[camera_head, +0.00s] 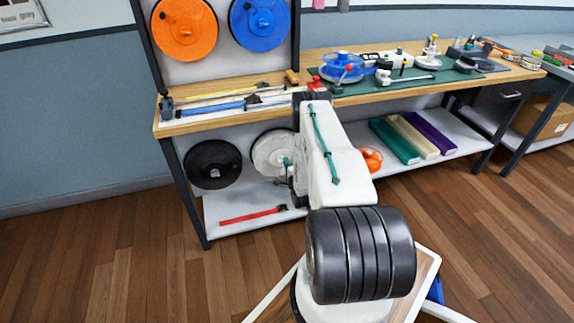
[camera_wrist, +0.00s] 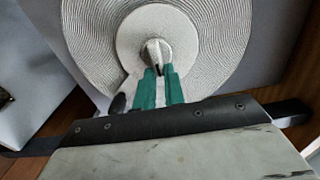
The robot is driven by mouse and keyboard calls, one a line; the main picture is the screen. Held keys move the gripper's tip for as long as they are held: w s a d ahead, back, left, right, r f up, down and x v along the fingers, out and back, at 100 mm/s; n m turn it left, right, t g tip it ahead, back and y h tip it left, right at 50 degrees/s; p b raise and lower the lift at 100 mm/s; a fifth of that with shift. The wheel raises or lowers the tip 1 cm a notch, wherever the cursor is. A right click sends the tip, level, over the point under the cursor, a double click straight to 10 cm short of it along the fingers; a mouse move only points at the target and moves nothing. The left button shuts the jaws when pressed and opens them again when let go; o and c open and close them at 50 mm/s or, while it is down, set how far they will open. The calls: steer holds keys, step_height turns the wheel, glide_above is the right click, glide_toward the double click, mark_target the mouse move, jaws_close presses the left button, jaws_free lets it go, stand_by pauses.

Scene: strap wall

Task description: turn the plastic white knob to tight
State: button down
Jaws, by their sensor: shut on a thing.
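The white knob (camera_wrist: 156,52) sits at the hub of a wound white reel (camera_wrist: 215,35) in the wrist view. My gripper (camera_wrist: 158,72) has green fingers, shut on the knob at its lower side. The fingertips hide part of the knob. In the head view the white reel (camera_head: 268,148) hangs at the lower panel under the bench, partly behind my arm. My gripper (camera_head: 289,161) reaches its right side there, and the knob is too small to make out. I cannot tell how tight the knob is.
A black reel (camera_head: 213,164) hangs left of the white one. A red strap tool (camera_head: 252,215) lies on the lower shelf (camera_head: 226,204). Orange (camera_head: 184,28) and blue reels (camera_head: 258,22) hang above. The bench top (camera_head: 175,126) overhangs my gripper and carries several tools.

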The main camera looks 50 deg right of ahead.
steer(key=c, duration=1.5)
jaws_free()
steer(key=shift+v, duration=3.95)
